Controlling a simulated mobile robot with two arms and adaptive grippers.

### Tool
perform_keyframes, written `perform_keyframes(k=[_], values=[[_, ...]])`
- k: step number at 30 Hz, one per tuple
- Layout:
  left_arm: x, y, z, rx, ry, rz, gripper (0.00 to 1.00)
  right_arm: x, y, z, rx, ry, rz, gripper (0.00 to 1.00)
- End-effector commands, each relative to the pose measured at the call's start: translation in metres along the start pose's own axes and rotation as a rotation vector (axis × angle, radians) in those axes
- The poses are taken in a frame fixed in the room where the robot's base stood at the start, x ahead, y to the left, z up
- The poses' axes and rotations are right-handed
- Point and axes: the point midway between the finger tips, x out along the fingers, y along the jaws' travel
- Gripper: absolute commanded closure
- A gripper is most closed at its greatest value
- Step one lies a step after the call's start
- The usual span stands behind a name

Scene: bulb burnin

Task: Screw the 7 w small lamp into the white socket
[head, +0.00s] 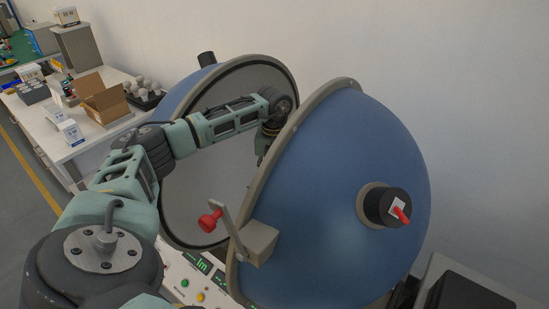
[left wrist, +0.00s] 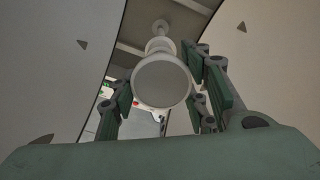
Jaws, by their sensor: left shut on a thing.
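In the left wrist view the small lamp (left wrist: 160,84) shows its round grey face with a pale rim towards the camera. The fingers of my left gripper (left wrist: 164,98) stand on both sides of it and are shut on it. A white round part (left wrist: 160,28), likely the white socket, is in line behind the lamp; the lamp hides where they meet, so I cannot tell if they touch. In the head view my left gripper (head: 264,147) is between the two sphere halves, partly hidden by the near one. The lamp is hidden there. My right gripper is not in view.
The blue near half (head: 370,150) of the open sphere stands close on the right, its grey rim beside my arm. The far half (head: 205,190) is behind my arm. A control panel (head: 185,270) lies below. A white table (head: 60,145) with boxes and bulbs is at left.

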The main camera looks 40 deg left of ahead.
Motion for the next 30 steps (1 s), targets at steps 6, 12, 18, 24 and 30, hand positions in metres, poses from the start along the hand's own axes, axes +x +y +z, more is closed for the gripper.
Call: perform_keyframes(k=[6, 12, 18, 24, 30], values=[[-0.0013, 0.0018, 0.003, 0.308, -0.011, -0.001, 0.85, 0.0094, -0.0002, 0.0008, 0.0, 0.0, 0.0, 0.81], [-0.0019, 0.0019, 0.0019, 0.525, -0.008, -0.001, 0.85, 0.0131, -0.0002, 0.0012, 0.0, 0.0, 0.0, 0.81], [-0.0021, 0.0021, 0.0011, 0.56, -0.005, -0.001, 0.85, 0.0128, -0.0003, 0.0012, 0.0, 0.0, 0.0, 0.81], [-0.0015, 0.0022, 0.0006, 0.558, -0.003, 0.0, 0.5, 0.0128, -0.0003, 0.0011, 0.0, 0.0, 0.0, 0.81], [-0.0009, 0.0021, 0.0003, 0.557, -0.002, 0.0, 0.45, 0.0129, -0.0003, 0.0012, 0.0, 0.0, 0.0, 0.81]])
